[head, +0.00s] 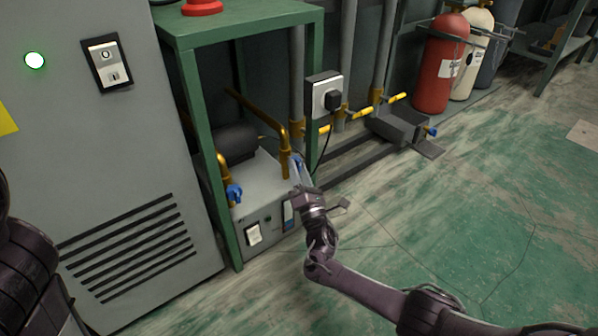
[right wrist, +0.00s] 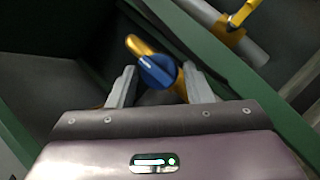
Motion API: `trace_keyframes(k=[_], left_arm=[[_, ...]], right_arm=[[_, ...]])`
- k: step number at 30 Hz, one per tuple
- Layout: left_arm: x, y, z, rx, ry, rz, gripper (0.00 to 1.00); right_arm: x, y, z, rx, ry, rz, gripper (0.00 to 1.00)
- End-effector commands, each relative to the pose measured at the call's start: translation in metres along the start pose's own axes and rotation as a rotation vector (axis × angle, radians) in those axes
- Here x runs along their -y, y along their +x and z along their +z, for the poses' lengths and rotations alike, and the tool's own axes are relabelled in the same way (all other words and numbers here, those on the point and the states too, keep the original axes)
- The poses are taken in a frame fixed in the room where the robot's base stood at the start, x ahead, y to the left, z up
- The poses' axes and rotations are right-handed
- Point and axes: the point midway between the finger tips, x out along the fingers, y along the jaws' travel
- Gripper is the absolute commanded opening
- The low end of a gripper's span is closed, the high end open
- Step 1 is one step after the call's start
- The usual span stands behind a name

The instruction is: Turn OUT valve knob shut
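A small grey recovery unit (head: 262,182) sits inside a green-framed stand and has two brass pipes, each with a blue knob. The left blue knob (head: 234,193) stands free at the front left. The right blue knob (head: 297,160) is at my right gripper (head: 298,174) and is partly hidden by its fingers. In the right wrist view, this blue knob (right wrist: 157,71) lies between the two spread fingertips, with small gaps at its sides. No OUT label is readable. Of my left arm only dark links show at the left edge; its gripper is out of view.
The green stand (head: 212,190) has a post left of the unit and another behind my gripper. A socket box (head: 323,94) with a black plug and cable hangs close by. Yellow-handled valves (head: 361,113) and a red cylinder (head: 441,66) stand further back.

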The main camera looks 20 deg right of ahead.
Motion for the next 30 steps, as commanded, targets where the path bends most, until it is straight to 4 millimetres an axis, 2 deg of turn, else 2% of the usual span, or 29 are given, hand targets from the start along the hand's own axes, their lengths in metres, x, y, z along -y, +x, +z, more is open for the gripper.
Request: trace_keyframes(k=[8,11,21,25,30], left_arm=[[0.0,0.002,0.0,0.0,0.0,0.0,0.0],[0.001,0.008,0.002,0.0,0.0,0.0,0.0],[0.003,0.025,0.007,-0.001,0.0,0.0,0.0],[0.003,0.027,0.007,-0.001,0.0,0.0,0.0],[0.003,0.026,0.007,-0.001,0.0,0.0,0.0]], right_arm=[[0.0,-0.003,0.0,0.0,0.001,-0.001,0.45],[-0.001,-0.013,0.001,-0.002,0.002,-0.002,0.45],[-0.001,-0.067,0.0,-0.001,0.001,-0.003,0.45],[0.0,-0.077,0.0,0.0,0.001,-0.001,0.45],[0.0,-0.078,0.0,0.001,0.001,0.0,0.45]])
